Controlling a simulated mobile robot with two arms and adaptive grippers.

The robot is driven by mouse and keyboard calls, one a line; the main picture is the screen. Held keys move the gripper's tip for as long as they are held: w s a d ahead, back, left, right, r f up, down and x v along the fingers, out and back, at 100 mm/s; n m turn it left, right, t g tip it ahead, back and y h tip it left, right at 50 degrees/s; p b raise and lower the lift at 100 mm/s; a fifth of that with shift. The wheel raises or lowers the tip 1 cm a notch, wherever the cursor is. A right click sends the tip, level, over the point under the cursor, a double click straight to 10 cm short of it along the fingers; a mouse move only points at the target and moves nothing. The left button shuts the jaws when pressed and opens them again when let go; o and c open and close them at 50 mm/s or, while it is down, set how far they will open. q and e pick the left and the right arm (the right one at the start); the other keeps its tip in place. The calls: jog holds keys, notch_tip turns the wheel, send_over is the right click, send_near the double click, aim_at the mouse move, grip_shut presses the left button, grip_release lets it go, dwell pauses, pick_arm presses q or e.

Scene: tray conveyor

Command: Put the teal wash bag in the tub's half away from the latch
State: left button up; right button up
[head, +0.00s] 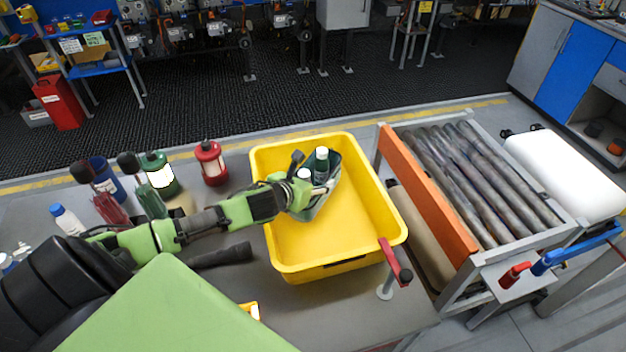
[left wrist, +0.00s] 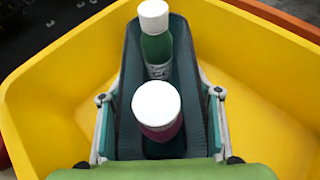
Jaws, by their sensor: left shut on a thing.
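Whether the bag touches the tub floor is hidden. A red latch-like handle (head: 395,262) stands at the tub's near right corner. My right gripper is not in view.
A roller conveyor (head: 480,185) with an orange side board (head: 428,190) lies to the right. The tub's near part is empty.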

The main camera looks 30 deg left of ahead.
pick_arm(q)
jog(key=shift+f, duration=0.2)
jog(key=o, duration=1.3)
jog(key=shift+f, duration=0.1)
jog(key=shift+s, duration=0.1)
jog(key=b+v, duration=0.1)
jog(key=v, duration=1.1)
